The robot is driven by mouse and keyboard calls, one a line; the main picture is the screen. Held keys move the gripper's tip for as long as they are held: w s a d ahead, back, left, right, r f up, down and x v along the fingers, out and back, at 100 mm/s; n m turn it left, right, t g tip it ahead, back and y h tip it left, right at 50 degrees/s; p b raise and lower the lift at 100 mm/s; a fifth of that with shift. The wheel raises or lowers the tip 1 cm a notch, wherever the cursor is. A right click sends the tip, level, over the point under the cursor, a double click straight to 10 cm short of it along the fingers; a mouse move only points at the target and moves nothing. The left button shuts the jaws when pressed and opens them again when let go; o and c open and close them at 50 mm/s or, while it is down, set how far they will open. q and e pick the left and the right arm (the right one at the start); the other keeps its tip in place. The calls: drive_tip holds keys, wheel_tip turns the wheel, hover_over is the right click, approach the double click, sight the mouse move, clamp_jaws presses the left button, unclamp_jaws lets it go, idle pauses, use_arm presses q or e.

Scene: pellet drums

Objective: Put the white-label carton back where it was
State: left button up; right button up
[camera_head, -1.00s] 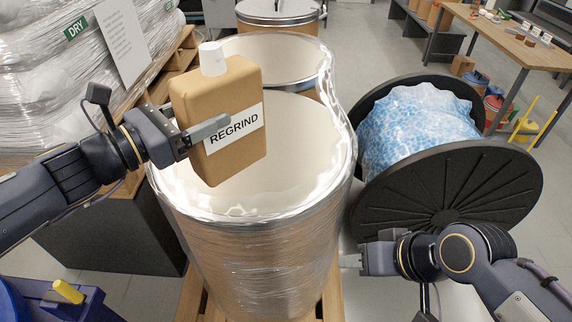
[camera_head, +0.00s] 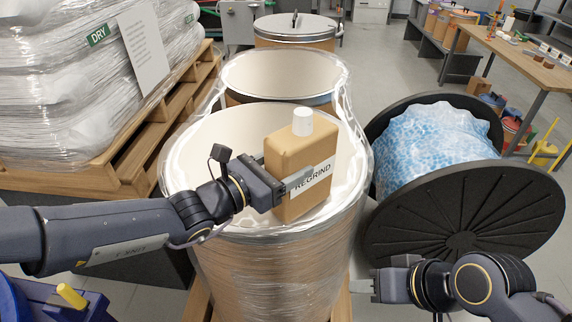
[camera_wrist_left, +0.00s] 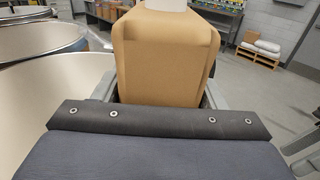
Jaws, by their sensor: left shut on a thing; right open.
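The white-label carton (camera_head: 296,155) is a tan, bottle-shaped box with a white cap and a white label reading REGRIND. My left gripper (camera_head: 298,182) is shut on it and holds it upright over the opening of the nearest drum (camera_head: 190,160). The carton also fills the middle of the left wrist view (camera_wrist_left: 165,60), where the fingertips are hidden behind it. My right gripper (camera_head: 362,287) is open and empty, low and to the right of the near drum.
Another open drum (camera_head: 283,70) and a lidded drum (camera_head: 296,28) stand behind. Wrapped sacks (camera_head: 80,80) sit on a pallet at left. A wooden table (camera_head: 520,52) stands far right.

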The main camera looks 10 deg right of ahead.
use_arm(q)
drive_tip(key=shift+f, duration=0.15)
drive_tip(key=o, duration=1.6)
drive_tip(key=shift+c, duration=0.2)
drive_tip(key=v, duration=1.2)
drive_tip(key=shift+b, duration=0.45)
drive_tip(key=shift+s, duration=0.15)
